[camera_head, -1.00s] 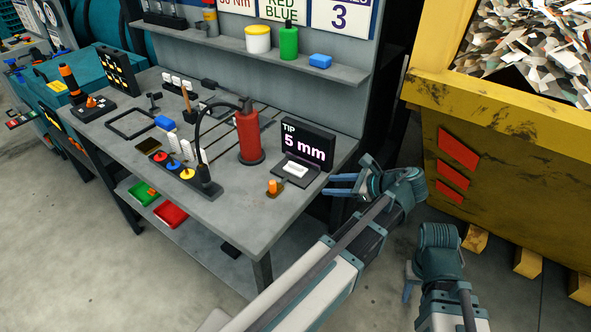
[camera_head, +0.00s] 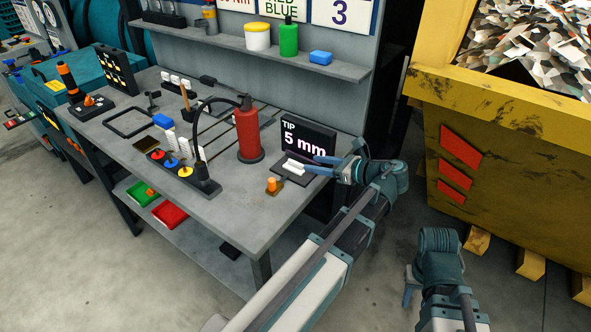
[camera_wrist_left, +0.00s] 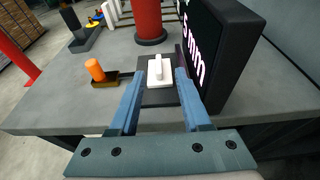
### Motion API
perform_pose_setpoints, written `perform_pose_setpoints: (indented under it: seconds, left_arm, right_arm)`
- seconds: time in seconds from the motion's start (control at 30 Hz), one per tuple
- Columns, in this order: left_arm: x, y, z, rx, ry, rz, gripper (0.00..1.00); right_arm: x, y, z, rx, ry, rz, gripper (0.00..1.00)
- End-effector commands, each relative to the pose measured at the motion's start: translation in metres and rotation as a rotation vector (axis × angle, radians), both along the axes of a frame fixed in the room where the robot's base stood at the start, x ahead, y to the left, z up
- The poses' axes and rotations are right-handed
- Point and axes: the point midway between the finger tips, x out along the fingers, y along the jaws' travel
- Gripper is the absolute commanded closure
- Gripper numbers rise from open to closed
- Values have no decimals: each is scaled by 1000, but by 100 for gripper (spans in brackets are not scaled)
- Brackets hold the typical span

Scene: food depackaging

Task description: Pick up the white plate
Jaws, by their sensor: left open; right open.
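The small white plate (camera_head: 294,167) lies on a dark base in front of the black display reading "TIP 5 mm" (camera_head: 308,142). In the left wrist view the white plate (camera_wrist_left: 159,72) has a raised white ridge and sits just beyond and between my open fingers. My left gripper (camera_head: 312,165) is open and empty at the bench's right end, its fingertips close to the plate. It also shows in the left wrist view (camera_wrist_left: 160,82). My right gripper (camera_head: 408,290) is low over the floor, away from the bench; its fingers are mostly hidden.
An orange knob (camera_head: 274,185) stands on the bench left of the plate. A red cylinder (camera_head: 249,135) stands behind it. The display rises close beside my left fingers in the left wrist view. A yellow scrap bin (camera_head: 500,130) stands to the right.

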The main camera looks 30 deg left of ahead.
Motion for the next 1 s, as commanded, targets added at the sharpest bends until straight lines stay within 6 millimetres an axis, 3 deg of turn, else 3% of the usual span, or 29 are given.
perform_pose_setpoints:
  seconds: [0.33,0.7,0.9,1.0]
  left_arm:
    - [0,9,-5,0,-1,-1,52]
    - [1,51,-22,0,0,1,52]
    - [1,52,-20,0,0,-1,52]
    - [1,52,-20,0,0,-1,69]
  right_arm:
    - [0,0,-5,0,0,0,58]
    - [0,0,-21,0,0,0,58]
    - [0,0,-20,0,0,0,58]
    - [0,0,-20,0,0,0,58]
